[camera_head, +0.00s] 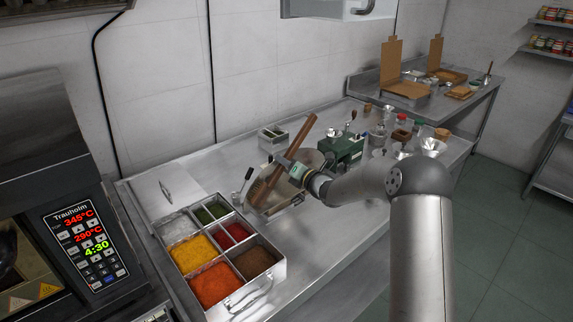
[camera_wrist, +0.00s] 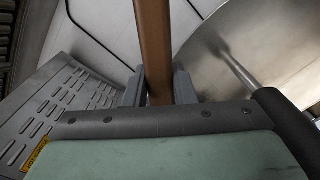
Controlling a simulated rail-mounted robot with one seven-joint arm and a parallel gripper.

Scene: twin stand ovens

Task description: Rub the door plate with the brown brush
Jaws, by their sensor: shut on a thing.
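The brown brush (camera_head: 266,183) is a long wooden bar in the head view, slanting from upper right to lower left above the counter. My gripper (camera_head: 283,163) is shut on it around its middle. In the wrist view its brown handle (camera_wrist: 154,45) stands between my two fingers (camera_wrist: 159,90) and runs out of the top of the picture. Its bristles cannot be made out. The oven (camera_head: 40,140) with the lit control panel is at the far left of the head view, well apart from the brush. I cannot pick out the door plate with certainty.
An ingredient box (camera_head: 277,272) with several filled compartments stands on the steel counter (camera_head: 345,240), left of the brush. A green machine (camera_head: 346,148) and jars stand to the right. The wrist view shows a slotted metal panel (camera_wrist: 62,95) and a round metal disc (camera_wrist: 275,45).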

